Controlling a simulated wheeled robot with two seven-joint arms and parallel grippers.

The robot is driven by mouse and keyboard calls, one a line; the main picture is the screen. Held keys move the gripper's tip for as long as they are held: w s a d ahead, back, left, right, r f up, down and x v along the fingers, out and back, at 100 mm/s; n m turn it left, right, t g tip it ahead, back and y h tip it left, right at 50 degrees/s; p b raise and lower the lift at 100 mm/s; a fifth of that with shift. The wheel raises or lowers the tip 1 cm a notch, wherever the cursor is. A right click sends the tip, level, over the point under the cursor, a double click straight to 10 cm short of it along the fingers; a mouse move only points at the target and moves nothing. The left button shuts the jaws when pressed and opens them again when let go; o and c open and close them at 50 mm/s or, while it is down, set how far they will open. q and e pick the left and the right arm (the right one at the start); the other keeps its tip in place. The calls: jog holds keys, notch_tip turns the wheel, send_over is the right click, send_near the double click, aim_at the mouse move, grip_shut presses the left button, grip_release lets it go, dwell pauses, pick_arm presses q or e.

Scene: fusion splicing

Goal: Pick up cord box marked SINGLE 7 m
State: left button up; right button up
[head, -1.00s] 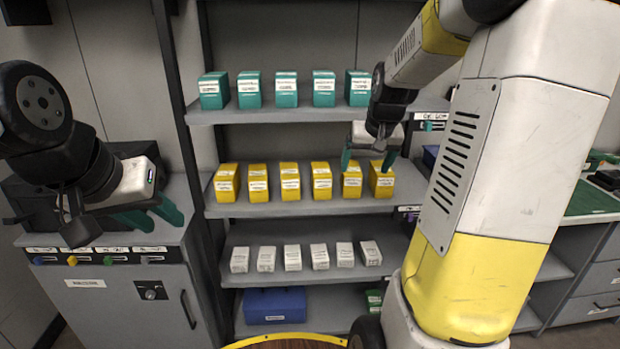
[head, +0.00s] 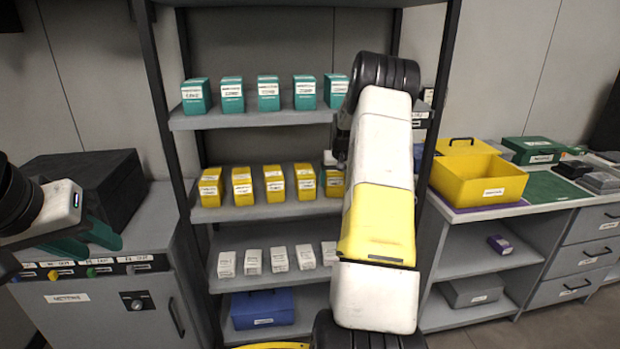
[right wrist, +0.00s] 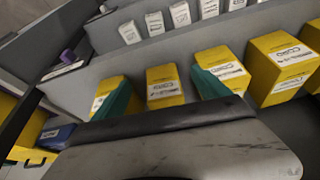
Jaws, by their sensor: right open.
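Yellow cord boxes stand in a row on the middle shelf (head: 265,205); one is this box (head: 274,183). Their labels are too small to read, so I cannot tell which is SINGLE 7 m. In the right wrist view several yellow boxes show, with partly legible labels. My right gripper (right wrist: 162,98) is open, its teal fingers apart, with one yellow box (right wrist: 165,75) showing between and beyond them. I cannot tell whether they touch it. In the head view my arm hides most of that gripper. My left gripper (head: 88,243) is open and empty over the left cabinet.
Teal boxes (head: 268,93) fill the upper shelf, white boxes (head: 279,259) the lower one. A blue bin (head: 263,309) is at the bottom. A yellow bin (head: 485,182) stands on the right counter. A dark case (head: 85,190) and a grey cabinet (head: 110,310) are at left.

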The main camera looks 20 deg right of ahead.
aim_at(336, 182)
jog(key=shift+w+d, duration=0.3)
jog(key=shift+w, duration=0.6)
jog(key=shift+w+d, duration=0.3)
jog(key=shift+w, duration=0.55)
jog(key=x, duration=0.5)
jog(key=shift+s, duration=0.15)
jog(key=c, duration=1.7)
jog(key=shift+o, duration=0.2)
jog(key=shift+r, duration=0.1)
jog(key=shift+s, duration=0.1)
jog(key=shift+s+a, duration=0.2)
jog(key=shift+s, duration=0.15)
